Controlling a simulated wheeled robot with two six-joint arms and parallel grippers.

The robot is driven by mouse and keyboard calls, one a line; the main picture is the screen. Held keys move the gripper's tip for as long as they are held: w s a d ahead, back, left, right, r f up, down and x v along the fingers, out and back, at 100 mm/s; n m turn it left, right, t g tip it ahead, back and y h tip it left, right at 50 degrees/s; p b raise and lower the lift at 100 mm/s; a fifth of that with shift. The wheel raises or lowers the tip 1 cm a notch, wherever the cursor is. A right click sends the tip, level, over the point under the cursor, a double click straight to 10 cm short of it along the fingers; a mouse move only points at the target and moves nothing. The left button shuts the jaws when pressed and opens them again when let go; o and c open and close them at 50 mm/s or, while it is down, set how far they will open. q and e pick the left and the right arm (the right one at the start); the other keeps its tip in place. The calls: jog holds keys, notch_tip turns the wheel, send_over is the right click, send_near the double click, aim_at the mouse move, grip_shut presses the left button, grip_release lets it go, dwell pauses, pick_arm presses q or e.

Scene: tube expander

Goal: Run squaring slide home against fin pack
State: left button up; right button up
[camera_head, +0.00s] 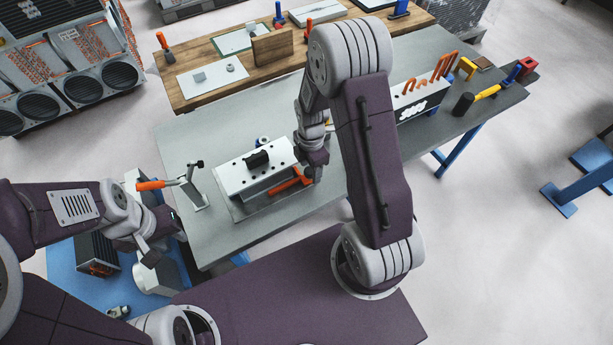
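A metal fixture with a pale top plate (240,176) stands on the grey bench. The plate has several holes and a black handle-like block (257,158) on it. An orange part (288,184) lies along its front right side. I cannot tell the squaring slide from the fin pack at this size. My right gripper (314,176) is at the fixture's right end, close to the orange part. Its fingers are too small and partly hidden to show whether they grip. My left gripper (150,254) is off the bench's left edge, low over the blue surface, its fingers unclear.
A small stand (195,192) with an orange-handled tool (152,185) is left of the fixture. A wooden bench (200,95) is behind. The grey bench's front is clear.

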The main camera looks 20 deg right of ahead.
jog(key=shift+w+r+p, duration=0.1)
jog(key=shift+r+p, duration=3.3)
jog(key=shift+r, duration=0.25)
jog(key=shift+f, duration=0.1)
jog(key=s+a+r+m+t, duration=0.2)
jog(key=a+r+m, duration=0.1)
jog(key=r, duration=0.7)
jog(key=s+m, duration=0.7)
jog(key=m, duration=0.9)
jog(key=shift+s+a+f+g, duration=0.25)
jog(key=shift+a+g, duration=0.15)
